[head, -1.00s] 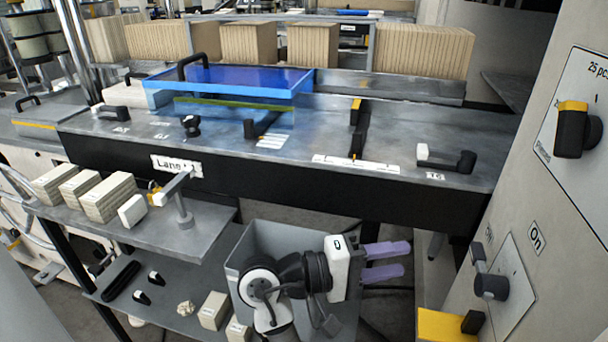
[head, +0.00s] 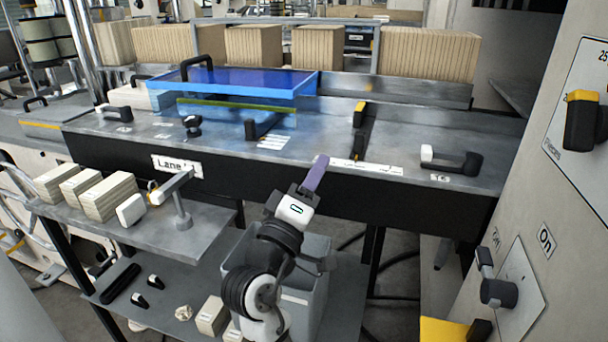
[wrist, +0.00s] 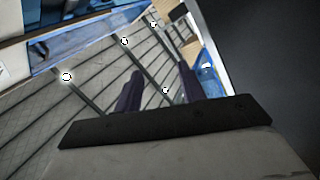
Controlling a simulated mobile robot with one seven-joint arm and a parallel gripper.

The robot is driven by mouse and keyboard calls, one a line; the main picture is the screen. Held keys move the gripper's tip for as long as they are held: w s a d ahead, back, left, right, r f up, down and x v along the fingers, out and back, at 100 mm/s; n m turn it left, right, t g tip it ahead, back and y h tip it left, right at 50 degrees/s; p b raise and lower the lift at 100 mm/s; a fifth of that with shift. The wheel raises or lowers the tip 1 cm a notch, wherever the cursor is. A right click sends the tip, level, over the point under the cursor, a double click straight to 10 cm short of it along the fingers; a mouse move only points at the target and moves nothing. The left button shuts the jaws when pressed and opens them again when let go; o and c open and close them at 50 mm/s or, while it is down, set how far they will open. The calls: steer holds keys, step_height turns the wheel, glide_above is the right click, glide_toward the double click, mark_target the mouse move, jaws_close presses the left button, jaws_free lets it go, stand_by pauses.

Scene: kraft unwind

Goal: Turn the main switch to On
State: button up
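The main switch (head: 497,290) is a dark round knob with a grey lever on a light plate, at the lower right of the head view. Its lever points up, tilted left, towards the small label (head: 496,238) on the left, which is hard to read. The "On" label (head: 546,240) is to the right of the lever. My gripper (head: 317,172) is well left of the switch, in front of the bench edge, with purple fingers pointing up. In the wrist view the two fingers (wrist: 158,72) stand apart with nothing between them. The switch is not recognisable there.
A yellow-and-black knob (head: 582,122) is above the switch on the same cabinet. A yellow block (head: 443,330) juts out below it. The metal bench (head: 400,190) with a black front lies behind my gripper. A grey bin (head: 312,260) is beside my arm.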

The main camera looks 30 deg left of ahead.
steer(key=shift+s+a+r+n+y, duration=0.15)
steer(key=shift+s+a+r+y, duration=0.2)
steer(key=shift+y, duration=0.25)
steer(key=shift+s+a+r+n+y, duration=0.2)
steer(key=shift+a+y, duration=0.25)
steer(key=shift+y, duration=0.15)
